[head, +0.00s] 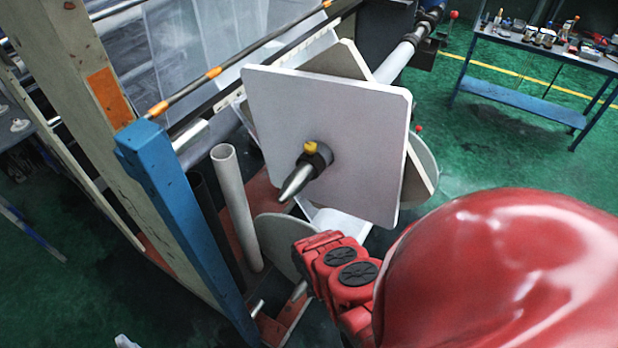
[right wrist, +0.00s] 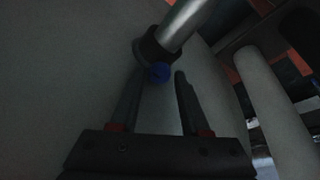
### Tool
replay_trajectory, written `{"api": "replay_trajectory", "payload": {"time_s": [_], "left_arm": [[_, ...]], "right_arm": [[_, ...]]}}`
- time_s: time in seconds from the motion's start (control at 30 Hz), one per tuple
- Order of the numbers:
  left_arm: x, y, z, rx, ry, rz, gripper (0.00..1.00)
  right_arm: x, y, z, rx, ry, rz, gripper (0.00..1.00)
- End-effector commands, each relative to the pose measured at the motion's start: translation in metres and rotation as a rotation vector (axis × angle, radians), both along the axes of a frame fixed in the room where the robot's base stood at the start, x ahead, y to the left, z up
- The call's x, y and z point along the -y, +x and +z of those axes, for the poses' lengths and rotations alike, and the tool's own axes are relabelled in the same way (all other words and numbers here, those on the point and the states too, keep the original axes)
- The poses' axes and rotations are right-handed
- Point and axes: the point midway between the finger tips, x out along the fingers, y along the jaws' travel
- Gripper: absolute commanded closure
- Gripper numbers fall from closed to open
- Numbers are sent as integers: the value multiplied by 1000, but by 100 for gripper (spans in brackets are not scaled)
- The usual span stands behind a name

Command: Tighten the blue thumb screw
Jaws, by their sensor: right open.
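The blue thumb screw (right wrist: 160,73) is a small knob on a dark collar (right wrist: 152,50) around a metal shaft (right wrist: 186,22) in the right wrist view. My right gripper (right wrist: 160,77) is open, with one dark finger on each side of the screw's line; I cannot tell whether either touches it. In the head view the shaft (head: 297,181) has a pointed end and passes through a square white plate (head: 330,110). A yellow screw (head: 311,147) shows on its collar. The blue screw is not visible there. My red right arm (head: 500,265) reaches in from the right.
A blue post (head: 185,220) and a pale vertical tube (head: 236,205) stand left of the plate. A blue workbench (head: 520,95) with small items stands at the back right. Green floor is open between.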

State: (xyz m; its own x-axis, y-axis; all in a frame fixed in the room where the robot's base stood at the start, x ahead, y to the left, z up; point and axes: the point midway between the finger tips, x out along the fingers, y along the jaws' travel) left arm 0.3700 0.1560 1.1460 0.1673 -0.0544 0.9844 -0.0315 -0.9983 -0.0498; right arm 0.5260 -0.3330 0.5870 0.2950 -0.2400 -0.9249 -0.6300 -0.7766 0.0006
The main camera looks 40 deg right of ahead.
Motion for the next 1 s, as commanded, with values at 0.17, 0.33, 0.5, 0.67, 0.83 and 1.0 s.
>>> {"api": "replay_trajectory", "payload": {"time_s": [0.17,0.33,0.5,0.67,0.83,1.0], "left_arm": [[0,0,0,0,0,0,0],[0,0,0,0,0,0,0],[0,0,0,0,0,0,0],[0,0,0,0,0,0,0],[0,0,-2,0,0,0,0],[0,0,-10,0,0,0,0]], "right_arm": [[0,0,0,0,0,0,54],[0,0,0,0,0,0,72],[0,0,0,0,0,0,100],[0,0,0,0,0,0,100],[0,0,-1,0,-1,-9,100],[0,0,-3,-1,1,-48,100]]}}
